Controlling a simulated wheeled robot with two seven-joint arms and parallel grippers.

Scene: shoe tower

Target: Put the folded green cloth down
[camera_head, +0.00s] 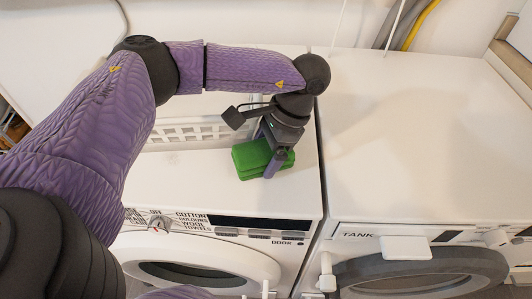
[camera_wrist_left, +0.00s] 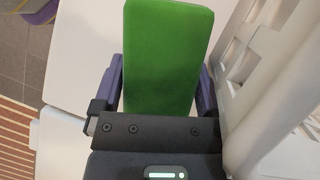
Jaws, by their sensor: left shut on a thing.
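The folded green cloth (camera_head: 251,157) is at the right front part of the left washing machine's white top (camera_head: 190,183). My left gripper (camera_head: 272,160) is shut on the cloth from above. In the left wrist view the cloth (camera_wrist_left: 165,60) sits between the two purple fingers of the left gripper (camera_wrist_left: 163,95). I cannot tell whether the cloth's underside touches the machine top. My right gripper is not in view.
A white slotted basket (camera_head: 190,133) stands behind the cloth, close beside the gripper in the left wrist view (camera_wrist_left: 262,75). The right machine's top (camera_head: 420,140) is clear. A narrow gap (camera_head: 320,150) separates the two machines.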

